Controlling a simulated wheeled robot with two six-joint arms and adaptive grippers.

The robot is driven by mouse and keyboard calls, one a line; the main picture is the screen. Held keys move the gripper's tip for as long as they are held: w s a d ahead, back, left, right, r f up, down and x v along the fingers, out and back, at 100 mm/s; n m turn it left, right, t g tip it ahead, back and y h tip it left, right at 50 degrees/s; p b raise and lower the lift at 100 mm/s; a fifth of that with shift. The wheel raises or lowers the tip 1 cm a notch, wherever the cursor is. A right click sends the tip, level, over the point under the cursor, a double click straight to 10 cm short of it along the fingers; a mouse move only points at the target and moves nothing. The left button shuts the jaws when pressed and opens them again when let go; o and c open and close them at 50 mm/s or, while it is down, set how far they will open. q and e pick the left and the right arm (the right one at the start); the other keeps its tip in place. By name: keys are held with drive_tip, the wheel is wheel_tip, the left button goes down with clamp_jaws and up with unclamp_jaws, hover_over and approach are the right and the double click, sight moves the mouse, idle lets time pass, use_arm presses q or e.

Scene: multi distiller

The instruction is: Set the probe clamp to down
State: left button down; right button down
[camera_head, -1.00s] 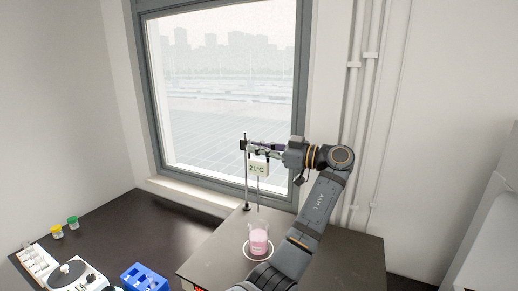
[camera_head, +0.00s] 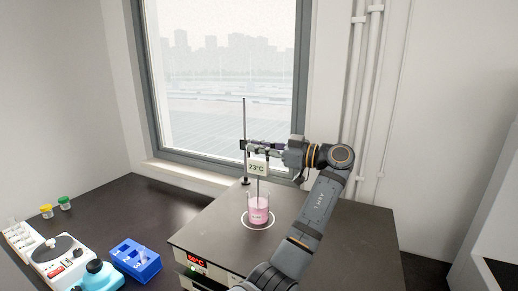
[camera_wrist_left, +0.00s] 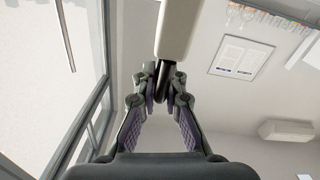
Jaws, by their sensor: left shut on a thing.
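The probe clamp (camera_head: 247,146) sits on a thin upright stand rod (camera_head: 244,118), partly hidden by my gripper. The rod stands well above the clamp. A white probe box (camera_head: 257,168) reading 23°C hangs beside it, with a thin probe reaching down into the beaker of pink liquid (camera_head: 259,212). My left gripper (camera_head: 268,149) reaches in from the right side and is shut at the clamp. In the left wrist view its fingers (camera_wrist_left: 162,85) close around a dark piece below a pale block. My right gripper is not in view.
The beaker stands on a dark-topped hotplate (camera_head: 205,236) with a red readout. A blue rack (camera_head: 135,262), a white device with a round top (camera_head: 52,252) and two small capped jars (camera_head: 64,203) are at the left. A window (camera_head: 220,70) is behind.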

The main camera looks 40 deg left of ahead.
use_arm(q)
drive_tip(key=shift+f, duration=0.25)
drive_tip(key=c, duration=1.4)
unclamp_jaws()
drive_tip(key=shift+c, duration=0.2)
drive_tip(key=shift+d, duration=0.1)
drive_tip(key=v, duration=1.2)
